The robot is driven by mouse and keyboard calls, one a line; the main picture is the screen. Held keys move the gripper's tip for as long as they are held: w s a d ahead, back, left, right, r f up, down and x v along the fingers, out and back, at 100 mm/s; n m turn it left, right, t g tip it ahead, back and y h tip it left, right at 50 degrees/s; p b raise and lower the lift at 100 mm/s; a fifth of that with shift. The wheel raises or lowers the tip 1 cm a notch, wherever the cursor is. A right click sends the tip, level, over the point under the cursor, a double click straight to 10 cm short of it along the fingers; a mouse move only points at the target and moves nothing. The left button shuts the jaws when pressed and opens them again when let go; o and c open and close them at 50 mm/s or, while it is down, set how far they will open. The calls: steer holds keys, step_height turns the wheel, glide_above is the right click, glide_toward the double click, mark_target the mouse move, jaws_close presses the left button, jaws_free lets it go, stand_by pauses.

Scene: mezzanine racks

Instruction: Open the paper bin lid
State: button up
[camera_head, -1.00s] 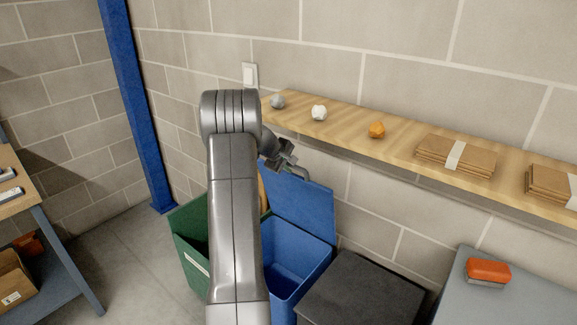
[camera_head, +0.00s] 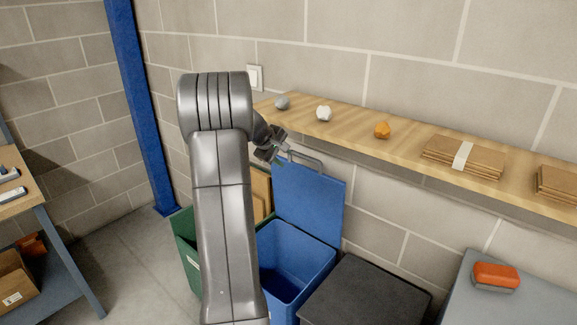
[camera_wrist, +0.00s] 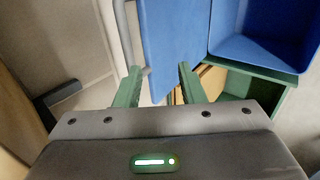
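The blue bin (camera_head: 310,258) stands by the wall, and its inside shows. Its blue lid (camera_head: 312,204) stands up at the back, near upright against the wall side, with a grey bar handle (camera_head: 305,163) at its top edge. The lid (camera_wrist: 172,40) and handle (camera_wrist: 124,30) also show in the wrist view. My gripper (camera_head: 270,152) is near the lid's top left corner. In the wrist view my gripper (camera_wrist: 160,78) has its green fingers apart with nothing clearly held between them. The handle runs close to the left finger; I cannot tell whether they touch.
A green bin (camera_head: 186,245) with cardboard in it is left of the blue bin, partly behind my arm. A dark-lidded bin (camera_head: 365,292) is to the right. A wooden shelf (camera_head: 350,132) with crumpled balls and cardboard stacks hangs above. A blue post (camera_head: 138,100) stands left.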

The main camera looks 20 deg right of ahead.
steer(key=v, duration=0.4)
steer(key=shift+s+a+r, duration=0.15)
steer(key=shift+a+r, duration=0.05)
steer(key=shift+r, duration=0.1)
steer(key=shift+f, duration=0.1)
steer(key=p+x, duration=0.2)
steer(key=x, duration=1.1)
steer(key=shift+d+f, duration=0.2)
